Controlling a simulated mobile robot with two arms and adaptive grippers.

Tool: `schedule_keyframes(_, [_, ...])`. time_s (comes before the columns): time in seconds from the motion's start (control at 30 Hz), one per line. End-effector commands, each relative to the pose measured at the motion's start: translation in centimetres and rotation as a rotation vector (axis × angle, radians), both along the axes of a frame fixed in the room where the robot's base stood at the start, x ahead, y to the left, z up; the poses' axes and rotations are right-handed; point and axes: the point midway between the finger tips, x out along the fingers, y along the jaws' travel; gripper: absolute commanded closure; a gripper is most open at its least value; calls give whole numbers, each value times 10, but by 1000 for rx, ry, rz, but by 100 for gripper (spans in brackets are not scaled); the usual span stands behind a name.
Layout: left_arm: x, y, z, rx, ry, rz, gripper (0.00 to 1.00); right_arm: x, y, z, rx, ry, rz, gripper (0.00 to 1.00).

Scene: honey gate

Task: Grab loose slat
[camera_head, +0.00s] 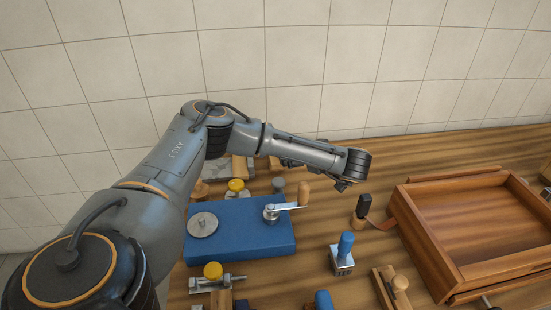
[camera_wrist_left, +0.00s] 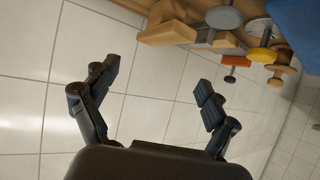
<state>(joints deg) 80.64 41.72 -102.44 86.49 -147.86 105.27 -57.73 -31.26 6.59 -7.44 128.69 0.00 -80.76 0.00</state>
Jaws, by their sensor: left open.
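My left gripper (camera_wrist_left: 157,78) shows in the left wrist view, open and empty, with pale tiles behind the gap between its fingers. A wooden frame (camera_head: 455,271) like a shallow tray lies at the right of the bench. A thin wooden strip (camera_head: 455,174) runs along its back edge; I cannot tell whether this is the loose slat. No separate slat is clearly identifiable, and my arm hides part of the bench. My right gripper is not in view.
A blue block (camera_head: 240,238) with a crank handle (camera_head: 287,207) sits on the wooden bench (camera_head: 330,210). A tiled wall (camera_head: 300,60) rises behind.

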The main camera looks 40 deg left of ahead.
Motion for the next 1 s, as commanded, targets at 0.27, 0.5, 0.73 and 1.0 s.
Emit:
schedule_keyframes(0.27, [11,43,-26,2,0,5,14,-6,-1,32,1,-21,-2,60])
schedule_keyframes(0.5, [19,69,-40,2,2,2,14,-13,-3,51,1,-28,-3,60])
schedule_keyframes(0.73, [24,88,-52,2,1,5,14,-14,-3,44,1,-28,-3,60])
schedule_keyframes(1.0, [33,113,-65,1,0,1,14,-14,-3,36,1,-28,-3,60])
